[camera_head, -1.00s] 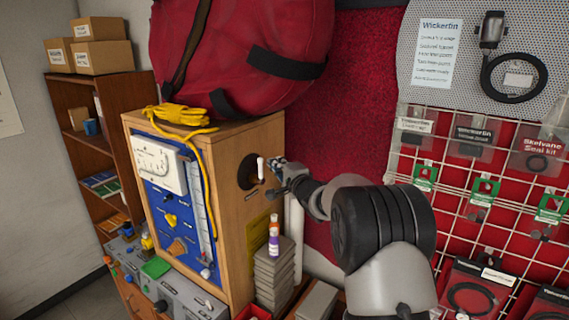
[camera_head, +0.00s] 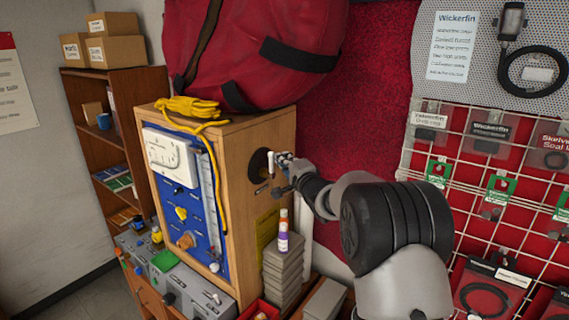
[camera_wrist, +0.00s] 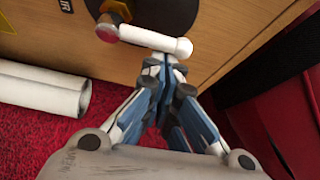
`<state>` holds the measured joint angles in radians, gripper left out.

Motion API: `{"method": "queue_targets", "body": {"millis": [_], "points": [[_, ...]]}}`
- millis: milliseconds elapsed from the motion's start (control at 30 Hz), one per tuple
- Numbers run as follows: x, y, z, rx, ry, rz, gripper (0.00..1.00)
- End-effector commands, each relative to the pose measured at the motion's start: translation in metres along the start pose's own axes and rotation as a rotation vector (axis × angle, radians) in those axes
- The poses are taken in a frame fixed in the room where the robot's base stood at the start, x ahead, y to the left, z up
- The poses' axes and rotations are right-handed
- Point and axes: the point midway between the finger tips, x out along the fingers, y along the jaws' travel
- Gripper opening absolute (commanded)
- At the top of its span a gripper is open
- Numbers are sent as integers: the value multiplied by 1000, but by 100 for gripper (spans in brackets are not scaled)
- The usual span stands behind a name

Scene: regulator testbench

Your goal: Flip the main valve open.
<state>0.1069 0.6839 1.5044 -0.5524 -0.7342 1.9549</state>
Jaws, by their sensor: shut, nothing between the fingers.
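The main valve shows as a white lever (camera_head: 270,163) in front of a black round disc (camera_head: 258,164) on the right side of the wooden cabinet. In the head view the lever stands about upright. In the wrist view the white lever (camera_wrist: 155,40) lies across the picture, with a red-capped end at left and a rounded white end at right. My gripper (camera_head: 284,160) is shut and empty, just right of the lever. In the wrist view its fingertips (camera_wrist: 164,62) are at the lever's rounded end; I cannot tell whether they touch it. The disc is partly hidden.
The cabinet (camera_head: 237,175) carries a red bag (camera_head: 240,40) and yellow cord. Grey stacked blocks (camera_head: 284,272) with a small bottle (camera_head: 283,238) stand below my gripper. A wire rack (camera_head: 470,205) with hanging packets is at right. A white pipe (camera_wrist: 40,88) lies left in the wrist view.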

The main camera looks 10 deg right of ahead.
Motion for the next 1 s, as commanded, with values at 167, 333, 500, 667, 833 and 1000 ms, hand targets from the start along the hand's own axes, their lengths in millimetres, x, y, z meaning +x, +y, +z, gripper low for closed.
{"method": "queue_targets", "body": {"millis": [167, 333, 500, 667, 833, 1000], "points": [[-1, 1, 2, -25, 0, -15, 0], [-2, 1, 4, -53, -1, -31, 0], [-3, 2, 7, -99, -2, -59, 0], [-6, 3, 12, -180, -1, -108, 0], [-11, 5, 20, -309, -1, -184, 0], [-16, 5, 28, -449, -1, -266, 0]]}}
